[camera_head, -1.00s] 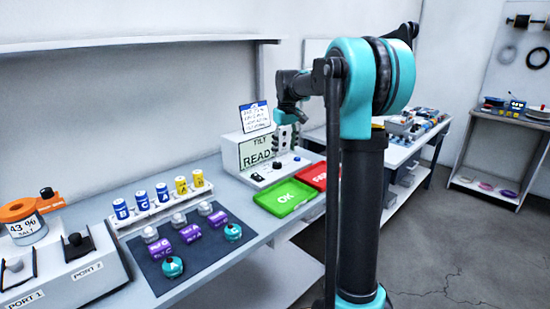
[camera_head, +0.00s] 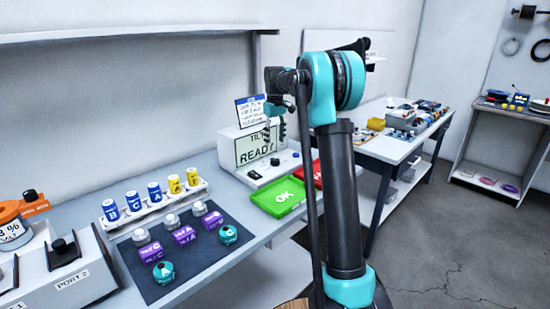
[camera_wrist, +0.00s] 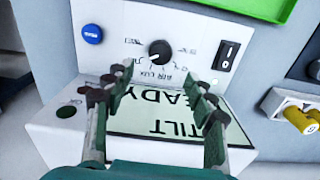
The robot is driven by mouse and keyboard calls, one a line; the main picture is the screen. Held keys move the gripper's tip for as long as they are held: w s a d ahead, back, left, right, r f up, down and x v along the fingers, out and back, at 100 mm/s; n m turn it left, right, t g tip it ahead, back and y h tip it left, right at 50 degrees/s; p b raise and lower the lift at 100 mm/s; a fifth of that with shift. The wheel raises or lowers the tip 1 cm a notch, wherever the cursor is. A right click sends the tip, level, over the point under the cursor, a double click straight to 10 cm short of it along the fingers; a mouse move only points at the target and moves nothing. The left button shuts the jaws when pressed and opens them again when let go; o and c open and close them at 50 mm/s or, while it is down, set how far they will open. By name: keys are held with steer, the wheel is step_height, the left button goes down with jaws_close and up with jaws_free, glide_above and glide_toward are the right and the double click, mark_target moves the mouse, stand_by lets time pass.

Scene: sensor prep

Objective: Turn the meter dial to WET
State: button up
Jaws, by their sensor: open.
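The meter is a white box with a sloped front, and its screen reads TILT READY (camera_head: 256,147). The meter dial is a round black knob (camera_wrist: 159,52) with small printed labels around it, upside down in the wrist view. LUX and AIR seem legible; I cannot tell which label the dial points to. My gripper (camera_wrist: 160,86) is open and empty, its two dark fingers spread over the screen, just short of the dial and apart from it. In the head view my gripper (camera_head: 275,132) hangs above the meter's front, partly hiding the screen.
On the meter face, a blue button (camera_wrist: 92,34) and a black rocker switch (camera_wrist: 228,54) flank the dial. A green OK tray (camera_head: 277,208) lies in front of the meter. A rack (camera_head: 158,208) of blue and yellow bottles stands to the left.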

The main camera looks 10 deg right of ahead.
mark_target(275, 159)
step_height(275, 159, down, 9)
steer(key=shift+r, duration=0.15)
steer(key=shift+c, duration=0.3)
steer(key=c, duration=1.1)
steer(key=shift+m, duration=0.5)
steer(key=m, duration=0.3)
steer(key=shift+m, duration=2)
